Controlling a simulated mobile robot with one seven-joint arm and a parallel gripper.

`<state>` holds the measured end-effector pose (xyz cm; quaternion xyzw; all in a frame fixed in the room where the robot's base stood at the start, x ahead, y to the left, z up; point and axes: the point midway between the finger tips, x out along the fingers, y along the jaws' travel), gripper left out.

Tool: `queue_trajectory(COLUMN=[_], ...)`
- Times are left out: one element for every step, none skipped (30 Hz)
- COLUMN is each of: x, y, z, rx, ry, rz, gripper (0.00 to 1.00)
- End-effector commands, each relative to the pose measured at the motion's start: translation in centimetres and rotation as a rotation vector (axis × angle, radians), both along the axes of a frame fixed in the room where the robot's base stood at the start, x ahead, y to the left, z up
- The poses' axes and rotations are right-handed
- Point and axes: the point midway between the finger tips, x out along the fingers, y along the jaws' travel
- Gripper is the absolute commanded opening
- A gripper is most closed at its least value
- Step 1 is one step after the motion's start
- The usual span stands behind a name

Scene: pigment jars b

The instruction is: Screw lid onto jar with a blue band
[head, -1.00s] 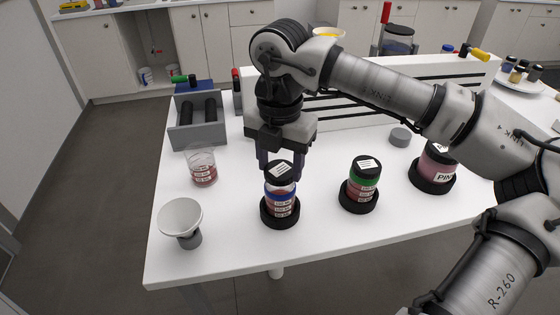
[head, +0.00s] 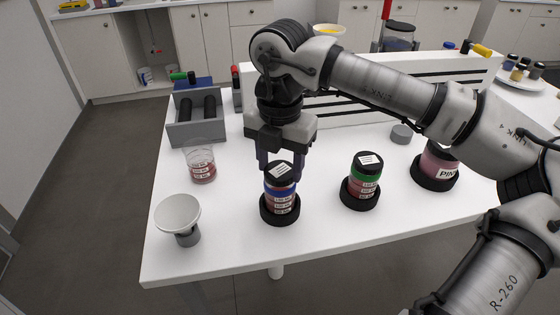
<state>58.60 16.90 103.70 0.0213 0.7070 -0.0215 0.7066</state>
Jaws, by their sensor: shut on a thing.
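The jar with a blue band (head: 281,203) stands upright in a round black holder (head: 280,218) at the front middle of the white table. A black lid (head: 279,174) with a white label on top sits at the mouth of this jar, directly above the blue band. My gripper (head: 278,163) points down over the jar and is shut on the lid. Part of the lid's far side is hidden by the fingers. I cannot tell how far the threads are engaged.
A green-banded lidded jar (head: 363,187) and a pink jar (head: 435,165) stand in black holders to the right. A glass beaker (head: 202,168) and white funnel (head: 178,212) are left. A grey box (head: 197,128) and slotted white panel stand behind. A grey disc (head: 400,134) lies back right.

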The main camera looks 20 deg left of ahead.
Motion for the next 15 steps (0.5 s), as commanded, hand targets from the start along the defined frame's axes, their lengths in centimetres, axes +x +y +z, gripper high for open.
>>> queue_trajectory(x=[0.0,0.0,0.0,0.0,0.0,0.0,0.0,0.0,0.0,0.0,0.0,0.0,0.0,0.0,0.0], y=[0.0,0.0,0.0,0.0,0.0,0.0,0.0,0.0,0.0,0.0,0.0,0.0,0.0,0.0,0.0], z=[0.02,0.02,0.0,-0.02,-0.05,-0.1,-0.14,-0.19,-0.26,-0.32,-0.37,-0.44,-0.49,-0.54,-0.6], rx=[0.0,0.0,0.0,0.0,0.0,0.0,0.0,0.0,0.0,0.0,0.0,0.0,0.0,0.0,0.0], ry=[0.0,0.0,0.0,0.0,0.0,0.0,0.0,0.0,0.0,0.0,0.0,0.0,0.0,0.0,0.0], rz=[0.0,0.0,0.0,0.0,0.0,0.0,0.0,0.0,0.0,0.0,0.0,0.0,0.0,0.0,0.0], gripper=[0.24,0.24,0.24,0.24,0.24,0.24,0.24,0.24,0.24,0.24,0.24,0.24,0.24,0.24,0.24])
